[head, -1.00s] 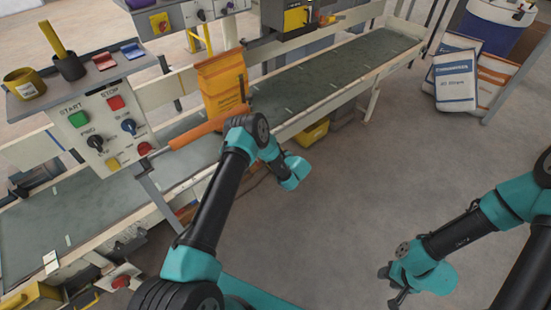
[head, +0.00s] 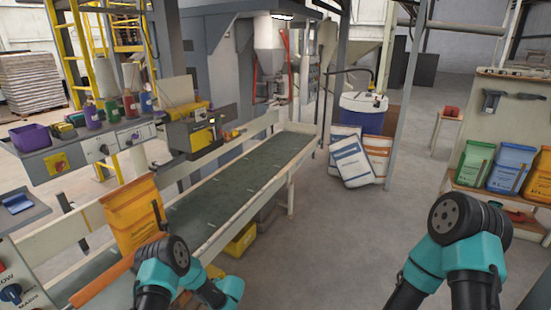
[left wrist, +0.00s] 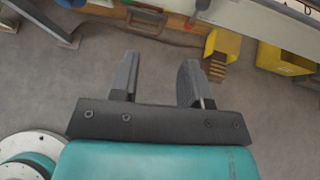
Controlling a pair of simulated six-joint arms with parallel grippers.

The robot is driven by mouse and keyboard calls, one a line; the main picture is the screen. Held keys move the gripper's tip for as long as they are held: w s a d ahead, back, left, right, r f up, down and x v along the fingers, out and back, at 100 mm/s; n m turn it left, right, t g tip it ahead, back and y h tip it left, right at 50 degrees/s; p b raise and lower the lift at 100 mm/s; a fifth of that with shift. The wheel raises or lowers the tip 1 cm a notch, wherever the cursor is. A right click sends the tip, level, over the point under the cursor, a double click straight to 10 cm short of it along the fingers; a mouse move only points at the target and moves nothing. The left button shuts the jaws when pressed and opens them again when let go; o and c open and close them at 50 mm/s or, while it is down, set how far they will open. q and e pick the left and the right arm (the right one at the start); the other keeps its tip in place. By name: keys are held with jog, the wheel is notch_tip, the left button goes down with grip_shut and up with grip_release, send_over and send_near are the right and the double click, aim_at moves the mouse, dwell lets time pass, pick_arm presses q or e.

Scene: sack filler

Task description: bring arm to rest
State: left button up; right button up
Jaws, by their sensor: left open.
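In the left wrist view my left gripper (left wrist: 157,80) is open. Nothing is between its two fingers, and grey floor shows below them. In the head view my left arm stands at the lower left, in front of the conveyor; its fingertips are not visible there. My right arm stands at the lower right, and its gripper is outside the picture. An orange sack (head: 134,215) stands upright on the near part of the conveyor (head: 225,195), just behind my left arm.
White sacks (head: 352,161) lean by a blue drum (head: 364,112). A shelf at right holds green, blue (head: 511,168) and orange sacks. The floor between is clear.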

pick_arm(q)
jog(key=s+d+f+n+g+h, duration=0.1)
jog(key=s+d+n+g+h, duration=0.3)
jog(key=s, duration=0.6)
jog(key=s+d+f+n+g+h, duration=0.1)
jog(key=s+d+n+g+h, duration=0.25)
jog(key=s, duration=0.65)
jog(key=s+d+r+n+t+h, duration=0.2)
jog(key=s+r+n+t+h, duration=0.3)
jog(key=s+r+n, duration=0.5)
jog(key=s+n+h, duration=0.2)
jog(key=s+n, duration=0.1)
jog(key=n, duration=0.3)
jog(key=shift+d+r, duration=0.35)
jog(key=shift+r, duration=0.05)
jog(key=shift+s, duration=0.1)
